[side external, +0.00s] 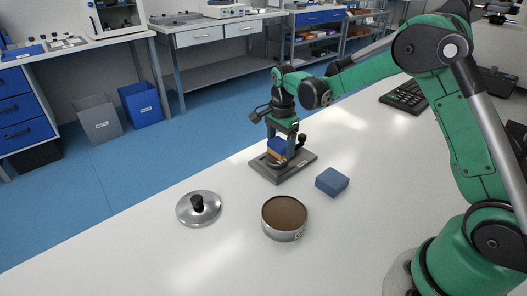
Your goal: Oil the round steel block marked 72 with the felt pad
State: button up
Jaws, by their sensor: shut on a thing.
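My gripper (284,132) is over the dark grey base plate (297,170) on the white bench. It is shut on a small pad (277,148) with a blue upper part and a tan lower part, which looks like the felt pad. The pad is low over the plate, tilted in the picture. A steel block under it is mostly hidden, so I cannot tell whether they touch, and no 72 is readable. A round metal tin (284,234) with a brown surface inside stands open in front. Its likely lid (186,210), silver with a black knob, lies to the left.
A blue block (332,181) lies right of the plate. A black keyboard (404,97) is at the back right. The bench is clear between the lid and the plate. Its far edge runs behind the plate, with blue floor beyond.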

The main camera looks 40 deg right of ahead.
aim_at(268, 160)
jog(key=a, duration=0.4)
jog(key=shift+d, duration=2.2)
jog(key=shift+a, duration=2.35)
jog(key=shift+d, duration=2.35)
jog(key=shift+a, duration=2.2)
notch_tip(268, 160, up, 8)
